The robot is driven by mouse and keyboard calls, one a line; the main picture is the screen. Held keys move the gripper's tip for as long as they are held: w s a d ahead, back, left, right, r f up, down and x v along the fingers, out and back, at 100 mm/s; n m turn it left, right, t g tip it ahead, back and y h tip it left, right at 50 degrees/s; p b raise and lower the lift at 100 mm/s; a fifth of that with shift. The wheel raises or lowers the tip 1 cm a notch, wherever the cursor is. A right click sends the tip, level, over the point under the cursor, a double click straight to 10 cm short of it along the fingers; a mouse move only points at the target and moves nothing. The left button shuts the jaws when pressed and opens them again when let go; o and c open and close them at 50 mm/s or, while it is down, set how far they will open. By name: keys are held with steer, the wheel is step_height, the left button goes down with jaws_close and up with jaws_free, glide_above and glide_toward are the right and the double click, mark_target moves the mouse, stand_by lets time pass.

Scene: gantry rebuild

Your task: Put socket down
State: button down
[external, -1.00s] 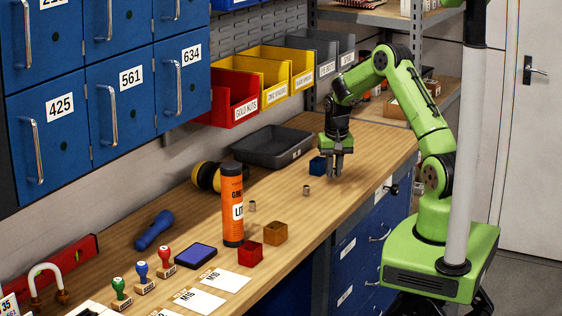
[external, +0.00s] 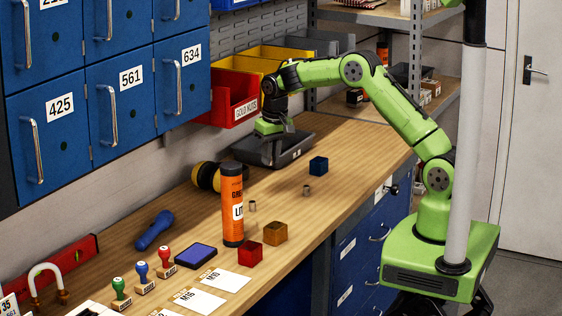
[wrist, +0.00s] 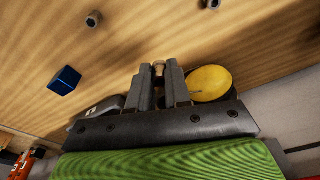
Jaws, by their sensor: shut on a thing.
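My gripper (wrist: 160,85) is shut on a small metal socket (wrist: 158,68), which shows between the fingertips in the wrist view. In the external view my gripper (external: 272,152) hangs in front of the dark grey tray (external: 298,152) and hides part of it; the held socket cannot be made out there. Two other small sockets stand on the wooden bench: one near the blue block (external: 307,190) and one beside the orange tube (external: 252,206). They also show at the top of the wrist view.
A blue block (external: 318,166) stands on the bench. Yellow ear defenders (external: 207,177) lie left of the tray. An orange tube (external: 232,210), a red block (external: 249,256) and a brown block (external: 274,233) stand nearer the front. Red and yellow bins (external: 234,97) hang behind my gripper.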

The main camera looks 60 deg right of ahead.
mark_target(267, 200)
steer(key=f, duration=0.6)
steer(key=a+f, duration=0.1)
steer(key=f, duration=0.3)
steer(key=shift+w+b, duration=0.25)
steer(key=shift+b, duration=0.1)
steer(key=shift+a+f, duration=0.1)
steer(key=shift+f, duration=0.05)
steer(key=c, duration=1.1)
jaws_free()
